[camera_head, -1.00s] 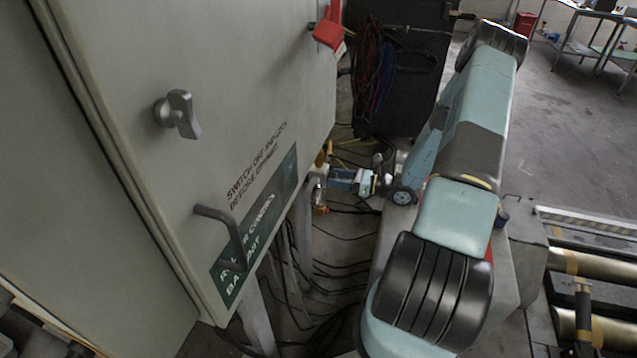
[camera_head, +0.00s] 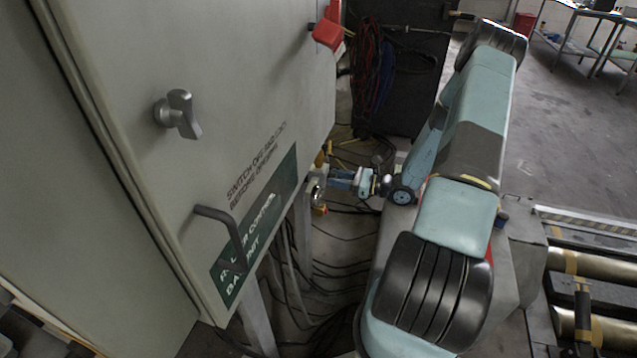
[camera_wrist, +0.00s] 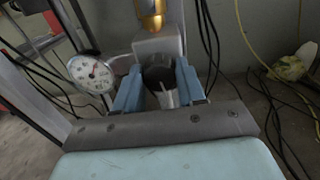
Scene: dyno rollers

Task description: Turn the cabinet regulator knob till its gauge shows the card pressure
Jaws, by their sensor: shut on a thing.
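In the wrist view my gripper (camera_wrist: 160,92) has its two blue fingers on either side of the dark regulator knob (camera_wrist: 159,78), shut on it. A pale line shows on the knob's face. The round white gauge (camera_wrist: 91,74) sits just left of the fingers; its dial shows, but the reading is too small to tell. The grey regulator body (camera_wrist: 158,44) with a brass part above it is behind the knob. In the head view my gripper (camera_head: 326,180) reaches the regulator beside the cabinet's (camera_head: 210,80) lower right edge. No pressure card can be made out.
The cabinet door carries a grey handle (camera_head: 222,232), a turn latch (camera_head: 178,114) and a red switch (camera_head: 327,34). Dark cables (camera_head: 330,270) hang and lie on the floor below. Metal rollers (camera_head: 600,280) are at the right.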

